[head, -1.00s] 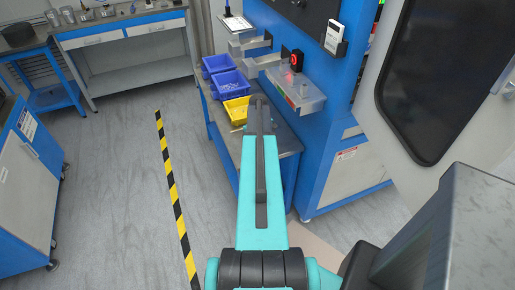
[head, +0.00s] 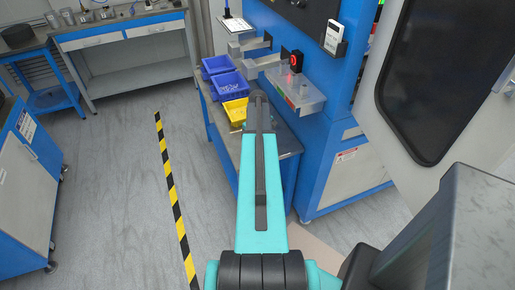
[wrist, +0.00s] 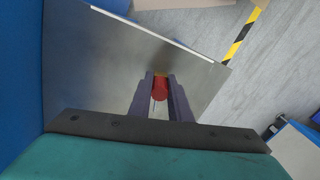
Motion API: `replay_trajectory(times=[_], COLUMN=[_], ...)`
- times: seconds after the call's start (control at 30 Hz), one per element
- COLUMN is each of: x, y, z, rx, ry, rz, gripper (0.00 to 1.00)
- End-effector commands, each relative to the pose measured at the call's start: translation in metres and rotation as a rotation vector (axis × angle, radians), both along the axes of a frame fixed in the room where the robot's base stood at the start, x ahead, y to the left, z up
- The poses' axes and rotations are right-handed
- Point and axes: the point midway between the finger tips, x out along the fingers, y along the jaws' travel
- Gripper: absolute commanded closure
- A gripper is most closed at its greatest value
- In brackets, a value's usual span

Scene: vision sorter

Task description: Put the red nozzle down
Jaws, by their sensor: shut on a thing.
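The red nozzle (wrist: 160,95) shows in the wrist view, held between the two dark fingers of my gripper (wrist: 160,76). The gripper is shut on it. Behind the nozzle is the bare grey metal top of the bench (wrist: 95,65); I cannot tell whether the nozzle touches it. A small yellowish patch shows at the nozzle's far end. In the head view my own arm hides the gripper and the nozzle, and the bench (head: 225,133) shows beside the arm.
A yellow bin (head: 236,111) and two blue bins (head: 229,86) stand along the bench. A blue machine with a clear tray (head: 304,99) and a red-lit sensor (head: 296,61) is to the right. Yellow-black floor tape (head: 174,195) runs at left. Bench top near the gripper looks clear.

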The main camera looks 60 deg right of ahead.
Motion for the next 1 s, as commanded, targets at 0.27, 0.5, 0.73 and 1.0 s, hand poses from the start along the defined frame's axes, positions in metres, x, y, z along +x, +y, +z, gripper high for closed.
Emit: replay_trajectory(times=[0.27, 0.5, 0.73, 1.0], x=[-0.01, -0.027, -0.043, -0.061], y=[0.015, 0.038, 0.061, 0.088], z=[0.017, 0.02, 0.022, 0.025], rx=[0.0, -0.001, 0.0, 0.0], ry=[0.0, -0.001, 0.0, 0.0], rz=[0.0, -0.001, -0.001, -0.001], gripper=[1.0, 1.0, 1.0, 1.0])
